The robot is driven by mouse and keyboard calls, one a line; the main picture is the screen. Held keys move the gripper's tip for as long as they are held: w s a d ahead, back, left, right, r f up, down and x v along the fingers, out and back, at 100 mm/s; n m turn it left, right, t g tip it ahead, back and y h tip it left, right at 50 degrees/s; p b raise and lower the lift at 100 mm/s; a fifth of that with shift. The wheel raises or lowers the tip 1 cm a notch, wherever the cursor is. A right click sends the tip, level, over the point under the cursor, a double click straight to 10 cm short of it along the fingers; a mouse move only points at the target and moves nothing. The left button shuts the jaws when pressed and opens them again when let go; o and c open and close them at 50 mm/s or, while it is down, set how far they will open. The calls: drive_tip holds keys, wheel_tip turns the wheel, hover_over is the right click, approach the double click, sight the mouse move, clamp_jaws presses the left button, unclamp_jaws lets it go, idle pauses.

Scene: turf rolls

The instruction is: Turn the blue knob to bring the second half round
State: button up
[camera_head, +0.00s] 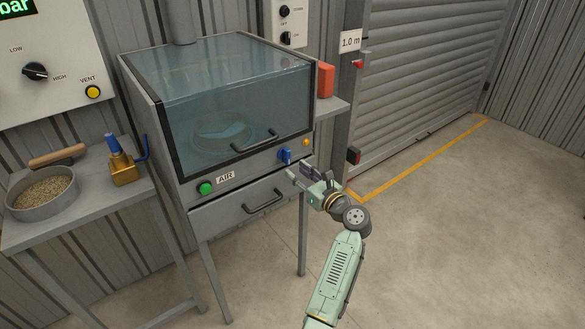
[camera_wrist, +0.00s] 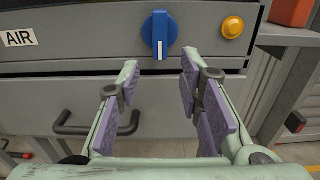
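The blue knob (camera_head: 285,155) sits on the front panel of the glass-topped cabinet, right of centre. In the wrist view the blue knob (camera_wrist: 159,34) is round with a raised grip bar, and its white mark points down. My gripper (camera_head: 305,172) is just in front of the panel, slightly below and right of the knob. In the wrist view my gripper (camera_wrist: 158,75) has its two purple-padded fingers wide apart with nothing between them. The knob lies beyond the fingertips, between their lines, and is not touched. Through the cabinet glass a round item (camera_head: 222,132) shows dimly.
A yellow button (camera_wrist: 232,27) is right of the knob. A green button (camera_head: 205,188) and AIR label (camera_head: 225,177) are left. A drawer handle (camera_head: 264,202) sticks out below, and the window handle (camera_head: 255,141) above. A shelf with a red block (camera_head: 325,80) stands right.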

drive_tip(key=v, duration=0.8)
